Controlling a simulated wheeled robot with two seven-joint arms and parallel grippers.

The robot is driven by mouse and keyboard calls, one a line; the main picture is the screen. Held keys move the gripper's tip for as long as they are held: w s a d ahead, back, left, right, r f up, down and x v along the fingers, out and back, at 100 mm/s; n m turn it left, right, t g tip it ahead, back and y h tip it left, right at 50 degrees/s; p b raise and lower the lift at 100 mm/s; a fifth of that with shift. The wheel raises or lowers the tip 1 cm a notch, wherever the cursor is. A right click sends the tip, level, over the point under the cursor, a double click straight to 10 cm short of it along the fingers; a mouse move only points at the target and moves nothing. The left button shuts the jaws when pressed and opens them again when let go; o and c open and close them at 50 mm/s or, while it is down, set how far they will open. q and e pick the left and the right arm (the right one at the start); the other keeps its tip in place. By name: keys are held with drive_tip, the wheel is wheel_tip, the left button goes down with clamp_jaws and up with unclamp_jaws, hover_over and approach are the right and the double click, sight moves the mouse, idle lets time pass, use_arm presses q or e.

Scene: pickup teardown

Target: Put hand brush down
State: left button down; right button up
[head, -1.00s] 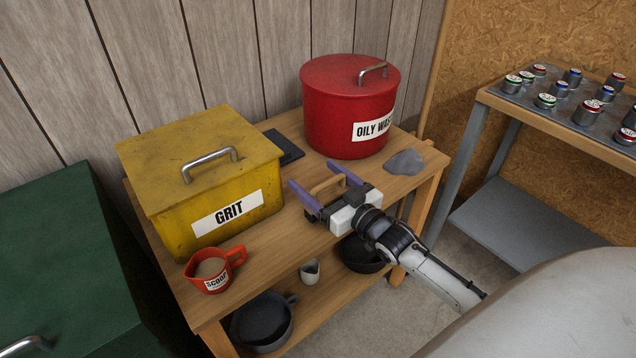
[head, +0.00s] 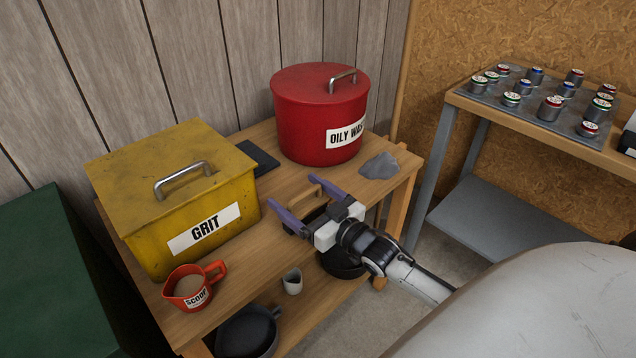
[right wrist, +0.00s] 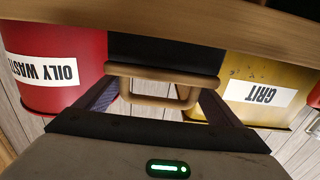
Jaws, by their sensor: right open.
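The hand brush has a tan wooden handle loop (head: 304,193) and stands on the wooden workbench (head: 250,240), in front of the red bin. In the right wrist view its wooden board (right wrist: 165,73) and loop show, with a dark block, seemingly bristles, on the bench side. My right gripper (head: 307,203) is open, its two purple fingers apart. The loop shows between the fingers in both views, with visible gaps to each side. My gripper body hides part of the brush in the head view. My left gripper is in neither view.
A yellow GRIT box (head: 170,205) and red scoop (head: 193,286) stand left. A red oily-waste bin (head: 320,115) stands behind, with a grey rag (head: 379,166) to its right. A dark flat pad (head: 258,157) lies between box and bin. A pan (head: 247,333) is on the lower shelf.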

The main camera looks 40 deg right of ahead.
drive_tip(key=s, duration=1)
drive_tip(key=s+a+f+n+g+y, duration=0.1)
drive_tip(key=s+a+f+g, duration=0.8)
drive_tip(key=s+a+f, duration=0.7)
wheel_tip(320, 180, down, 3)
drive_tip(key=shift+s+a+r, duration=0.15)
drive_tip(key=shift+s+a, duration=0.2)
drive_tip(key=shift+a, duration=0.8)
